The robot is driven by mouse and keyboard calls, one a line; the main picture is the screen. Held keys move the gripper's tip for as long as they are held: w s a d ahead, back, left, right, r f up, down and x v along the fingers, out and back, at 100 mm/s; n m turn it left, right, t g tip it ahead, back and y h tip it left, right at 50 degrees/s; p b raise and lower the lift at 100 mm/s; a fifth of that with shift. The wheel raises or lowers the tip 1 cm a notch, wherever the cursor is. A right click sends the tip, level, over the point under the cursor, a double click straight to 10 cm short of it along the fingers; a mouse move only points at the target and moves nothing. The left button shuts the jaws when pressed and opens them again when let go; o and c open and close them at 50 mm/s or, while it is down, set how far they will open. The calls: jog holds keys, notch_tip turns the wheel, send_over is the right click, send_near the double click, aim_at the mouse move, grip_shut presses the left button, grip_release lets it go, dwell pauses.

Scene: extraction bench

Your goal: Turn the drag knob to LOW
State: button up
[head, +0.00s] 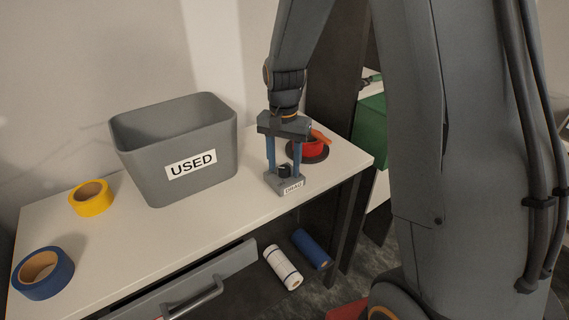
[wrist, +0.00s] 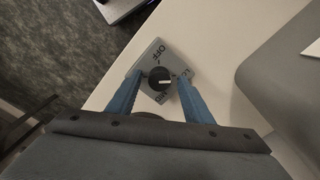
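The drag knob (head: 284,171) is a dark round knob on a small grey box (head: 290,188) labelled DRAG, near the table's front edge. In the wrist view the knob (wrist: 157,82) has a white pointer mark directed to the right in the picture. OFF is printed above it on the box (wrist: 152,52); a label at the right is partly hidden by a finger, and another below is hard to read. My gripper (head: 283,170) points down over the box. Its blue fingers, also in the wrist view (wrist: 160,78), stand apart on either side of the knob, with gaps visible.
A grey USED bin (head: 195,185) stands left of the box. Yellow tape (head: 91,205) and blue tape (head: 62,284) are at the left.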

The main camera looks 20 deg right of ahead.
aim_at(284, 168)
jog(key=shift+r+b, duration=0.9)
jog(key=shift+r, duration=3)
jog(key=s+f+n, duration=0.3)
jog(key=s, duration=0.5)
jog(key=s+f+n+t, duration=0.1)
jog(key=s+f+n, duration=0.2)
jog(key=s, duration=0.5)
jog(key=shift+s+f+n, duration=0.15)
jog(key=shift+n, duration=0.65)
jog(key=shift+d, duration=0.1)
